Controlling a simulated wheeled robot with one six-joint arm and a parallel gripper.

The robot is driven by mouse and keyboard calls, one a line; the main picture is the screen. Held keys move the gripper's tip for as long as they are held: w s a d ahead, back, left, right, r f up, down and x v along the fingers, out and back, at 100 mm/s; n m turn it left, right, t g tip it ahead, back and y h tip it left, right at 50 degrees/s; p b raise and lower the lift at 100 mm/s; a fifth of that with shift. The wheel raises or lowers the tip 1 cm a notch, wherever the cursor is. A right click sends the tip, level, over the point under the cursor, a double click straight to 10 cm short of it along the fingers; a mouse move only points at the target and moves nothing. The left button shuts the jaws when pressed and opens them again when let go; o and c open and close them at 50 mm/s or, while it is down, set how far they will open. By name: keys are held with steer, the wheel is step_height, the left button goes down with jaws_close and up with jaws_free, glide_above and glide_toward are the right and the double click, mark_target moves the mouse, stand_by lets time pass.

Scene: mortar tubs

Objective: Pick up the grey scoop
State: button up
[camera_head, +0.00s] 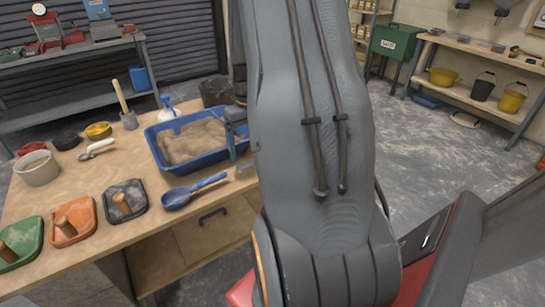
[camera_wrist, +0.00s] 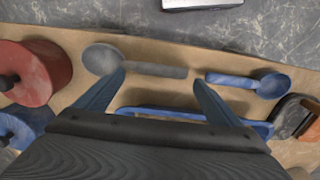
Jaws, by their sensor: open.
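The grey scoop (camera_wrist: 104,60) lies on the wooden bench in the wrist view, bowl to the left and handle pointing right. In the head view my arm hides most of it; what looks like its handle end (camera_head: 243,172) shows beside the arm. My gripper (camera_wrist: 160,80) is open and empty, its two blue fingers apart. In the wrist view the scoop's handle lies just beyond the fingertips, between them. The left fingertip appears close to the bowl's neck; I cannot tell the height gap.
A blue scoop (camera_wrist: 272,85) lies close by on the right in the wrist view. A blue tray of sand (camera_head: 200,142) sits behind the scoops. A red pot (camera_wrist: 35,75) stands left in the wrist view. A dark float (camera_head: 125,201) lies left of the blue scoop in the head view.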

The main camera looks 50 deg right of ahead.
mark_target(251, 161)
steer(key=shift+a+f+p, duration=0.15)
steer(key=shift+f+p, duration=1)
steer(key=shift+f, duration=2.2)
steer(key=c, duration=1.3)
steer(key=shift+c, duration=0.4)
steer(key=shift+r, duration=0.15)
